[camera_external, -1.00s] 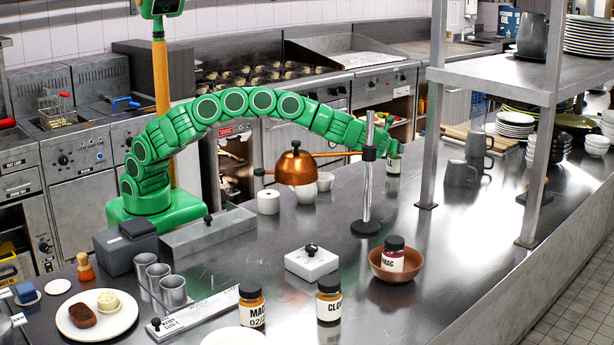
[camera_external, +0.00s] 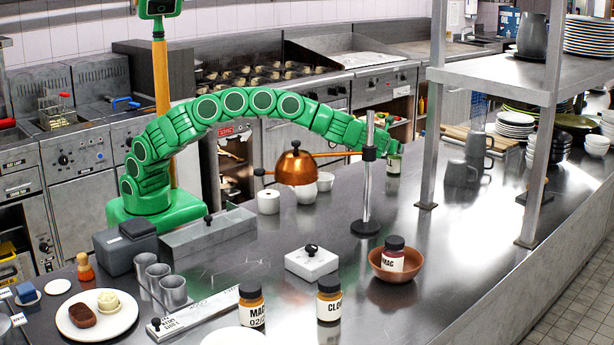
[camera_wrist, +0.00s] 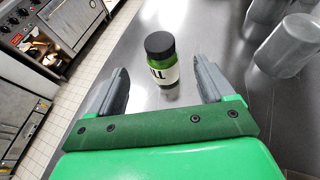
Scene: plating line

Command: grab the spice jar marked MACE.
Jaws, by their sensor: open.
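Two dark-lidded spice jars show labels starting "MAC": one stands in a brown bowl (camera_external: 414,272), the bowl jar (camera_external: 392,262); the other, the front jar (camera_external: 252,312), stands on the counter at the front with more print below. Neither label's end is readable. My gripper (camera_wrist: 163,88) is open and empty, far behind both. A green jar (camera_wrist: 160,58) with a label ending "LL" stands just ahead, between the line of my fingers, apart from both. It also shows in the external view (camera_external: 393,165), beside my gripper (camera_external: 391,148).
A jar marked "CLO" (camera_external: 329,305) stands between the two MAC jars. A stand with an upright post (camera_external: 366,195) and a copper pot (camera_external: 296,168) are near my arm. A white block (camera_external: 311,263) sits mid-counter. Shelf legs (camera_external: 432,150) and grey mugs (camera_external: 462,172) are to the right.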

